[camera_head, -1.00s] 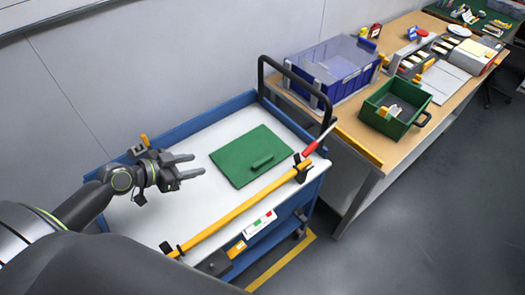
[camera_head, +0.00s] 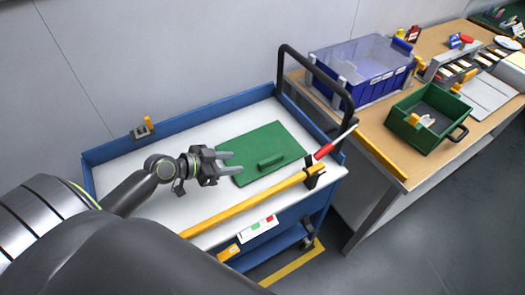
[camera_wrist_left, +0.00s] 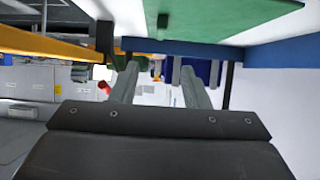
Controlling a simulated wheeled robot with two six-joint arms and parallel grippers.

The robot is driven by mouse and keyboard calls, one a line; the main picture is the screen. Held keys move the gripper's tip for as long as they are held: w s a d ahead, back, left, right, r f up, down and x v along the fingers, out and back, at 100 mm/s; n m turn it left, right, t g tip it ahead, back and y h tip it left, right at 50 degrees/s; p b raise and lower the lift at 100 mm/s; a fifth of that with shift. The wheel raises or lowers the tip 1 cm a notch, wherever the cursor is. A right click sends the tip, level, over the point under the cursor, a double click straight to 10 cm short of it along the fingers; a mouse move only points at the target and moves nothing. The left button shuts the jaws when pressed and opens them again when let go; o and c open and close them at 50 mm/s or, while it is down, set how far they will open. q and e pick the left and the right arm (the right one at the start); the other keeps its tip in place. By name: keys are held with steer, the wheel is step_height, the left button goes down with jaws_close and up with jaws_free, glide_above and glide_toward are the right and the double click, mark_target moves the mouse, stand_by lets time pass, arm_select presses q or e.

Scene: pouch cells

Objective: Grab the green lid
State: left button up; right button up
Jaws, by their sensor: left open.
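The green lid (camera_head: 252,143) lies flat on the white top of the blue cart (camera_head: 118,183), with its raised handle (camera_head: 271,161) toward the near right edge. My left gripper (camera_head: 228,162) is open and empty at the lid's left edge; whether it touches the lid, I cannot tell. In the left wrist view the two fingers (camera_wrist_left: 160,82) stand apart, and the green lid (camera_wrist_left: 225,18) fills the top of the picture, its handle partly in view. My right gripper is not in view.
A yellow bar (camera_head: 240,210) runs along the cart's near side. A red-handled tool (camera_head: 324,151) and a black push handle (camera_head: 343,88) are at the right.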

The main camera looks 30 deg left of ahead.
arm_select(q)
steer(key=p, duration=0.2)
glide_toward(269, 160)
steer(key=x, duration=0.4)
steer(key=shift+w+r, duration=0.1)
steer(key=shift+w+d+f+p, duration=0.3)
steer(key=shift+w+d+f, duration=0.05)
steer(key=shift+w, duration=0.15)
steer(key=shift+p+x, duration=0.4)
steer(key=shift+x, duration=1.55)
steer(key=shift+a+f, duration=0.1)
jaws_close()
